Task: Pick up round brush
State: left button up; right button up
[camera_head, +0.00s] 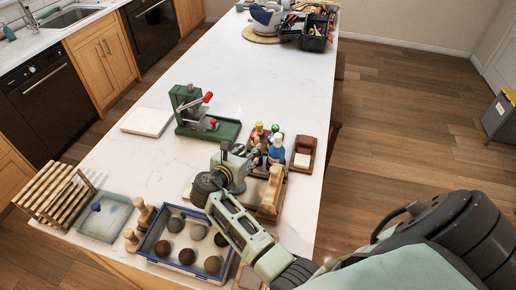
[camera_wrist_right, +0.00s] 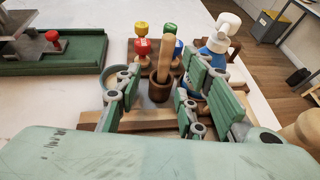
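A light wooden handle (camera_wrist_right: 168,58) stands upright in a dark brown round cup (camera_wrist_right: 160,88) in the right wrist view. It may be the round brush, but its lower end is hidden in the cup. My right gripper (camera_wrist_right: 158,82) is open, with one green finger on each side of the cup and handle; I cannot tell whether either finger touches them. In the head view my right gripper (camera_head: 232,168) reaches in over the tools and hides the cup. My left gripper is not in view.
A green press (camera_head: 205,120) stands to the left. The counter's middle (camera_head: 235,70) is clear.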

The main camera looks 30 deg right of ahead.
jog(key=b+x, duration=0.1)
jog(key=x, duration=0.1)
jog(key=b+x, duration=0.2)
jog(key=shift+s+d+f+b, duration=0.1)
jog(key=shift+s+d+b, duration=0.2)
jog(key=shift+d, duration=0.1)
jog(key=shift+w+d+f, duration=0.1)
jog(key=shift+w+d, duration=0.15)
jog(key=shift+w+d+b, duration=0.15)
jog(key=shift+b, duration=0.15)
grip_shut()
